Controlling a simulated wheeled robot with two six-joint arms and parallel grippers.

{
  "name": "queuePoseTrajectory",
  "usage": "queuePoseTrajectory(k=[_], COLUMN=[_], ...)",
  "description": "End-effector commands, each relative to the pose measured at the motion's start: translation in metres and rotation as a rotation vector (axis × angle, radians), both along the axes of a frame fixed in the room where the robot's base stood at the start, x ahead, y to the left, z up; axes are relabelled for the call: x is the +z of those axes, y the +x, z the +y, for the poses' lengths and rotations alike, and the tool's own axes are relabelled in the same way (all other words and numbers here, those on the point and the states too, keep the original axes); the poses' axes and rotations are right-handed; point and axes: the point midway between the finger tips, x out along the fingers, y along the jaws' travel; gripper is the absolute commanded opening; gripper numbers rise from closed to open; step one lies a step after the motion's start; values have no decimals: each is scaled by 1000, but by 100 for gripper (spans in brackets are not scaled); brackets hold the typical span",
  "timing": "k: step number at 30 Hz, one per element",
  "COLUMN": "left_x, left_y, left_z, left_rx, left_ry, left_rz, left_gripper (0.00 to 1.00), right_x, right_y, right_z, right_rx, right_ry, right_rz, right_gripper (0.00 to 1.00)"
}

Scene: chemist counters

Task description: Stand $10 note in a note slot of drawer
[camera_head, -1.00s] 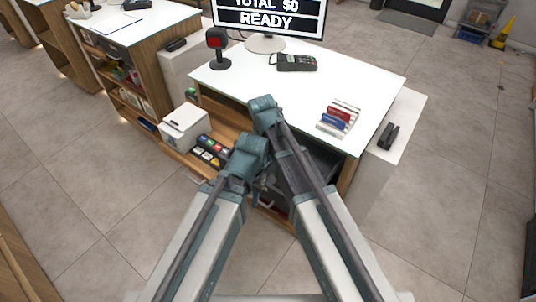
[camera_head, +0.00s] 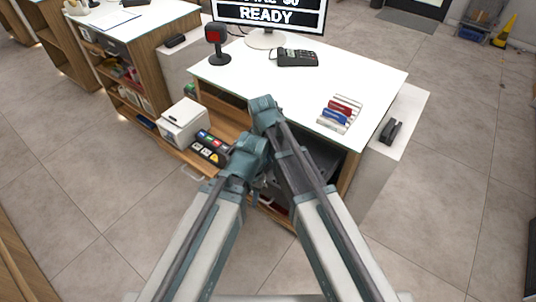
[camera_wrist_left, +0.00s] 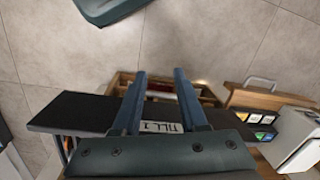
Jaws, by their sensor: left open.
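In the left wrist view, an open wooden drawer (camera_wrist_left: 206,97) shows just beyond a black till top labelled "TILL 1" (camera_wrist_left: 90,112). My left gripper (camera_wrist_left: 160,73) is open, with its two fingers spread over the till top and their tips over the drawer area. No note shows between the fingers. I cannot make out a $10 note or separate note slots. In the head view, my left gripper (camera_head: 258,182) is low in front of the counter, its fingers mostly hidden by my arms. My right gripper (camera_head: 266,118) is above it, with its fingers not discernible.
A white printer (camera_head: 184,123) and a panel of coloured buttons (camera_head: 210,149) stand on the wooden shelf to the left. The white counter (camera_head: 365,85) bears a scanner (camera_head: 217,45), a card terminal (camera_head: 296,57) and a card rack (camera_head: 339,113). The floor in front is clear.

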Motion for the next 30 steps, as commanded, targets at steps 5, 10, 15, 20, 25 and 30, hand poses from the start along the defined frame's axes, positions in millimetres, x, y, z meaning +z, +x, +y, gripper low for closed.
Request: queuePoseTrajectory(k=[5, 10, 15, 20, 25, 30], left_x=[-2, -2, -2, 3, 24, 51], left_y=[0, 0, 0, 0, 0, 0], left_z=[0, 0, 0, 0, 0, 0], left_rx=[0, 0, 0, 0, 0, 0], left_ry=[0, 0, 0, 0, 0, 0], left_rz=[0, 0, 0, 0, 0, 0], left_gripper=[42, 42, 42, 42, 42, 42], right_x=[-2, -2, -2, 3, 24, 51], right_y=[0, 0, 0, 0, 0, 0], right_z=[0, 0, 0, 0, 0, 0], right_rx=[0, 0, 0, 0, 0, 0], right_ry=[0, 0, 0, 0, 0, 0], right_rz=[0, 0, 0, 0, 0, 0], right_gripper=[14, 35, 35, 35, 35, 35])
